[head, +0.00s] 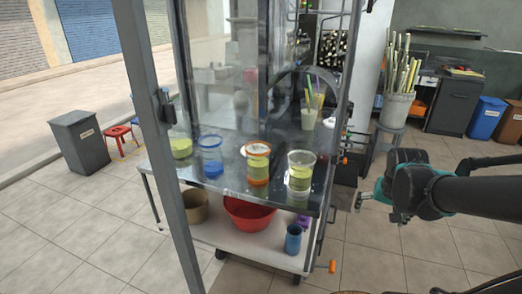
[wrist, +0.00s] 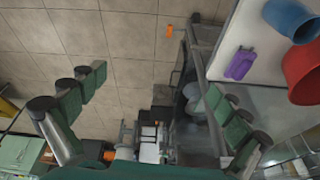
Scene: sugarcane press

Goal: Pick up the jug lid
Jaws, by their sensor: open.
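Several jugs stand in a row on the cart's glass-screened counter in the head view. A blue jug (head: 211,160) and a green-filled jug (head: 181,147) stand further left. I cannot tell which of these tops is a loose lid. My gripper (head: 362,199) is to the right of the cart, apart from the jugs. In the wrist view my gripper (wrist: 156,84) has its fingers wide apart with nothing between them. No jug lid is clear there.
The cart's lower shelf (head: 220,236) holds a red bowl (head: 248,213), a brown pot (head: 194,206) and a blue cup (head: 293,239). A grey post (head: 160,130) stands before the cart. A cane bucket (head: 397,108) stands behind. Tiled floor (head: 375,255) is free at the right.

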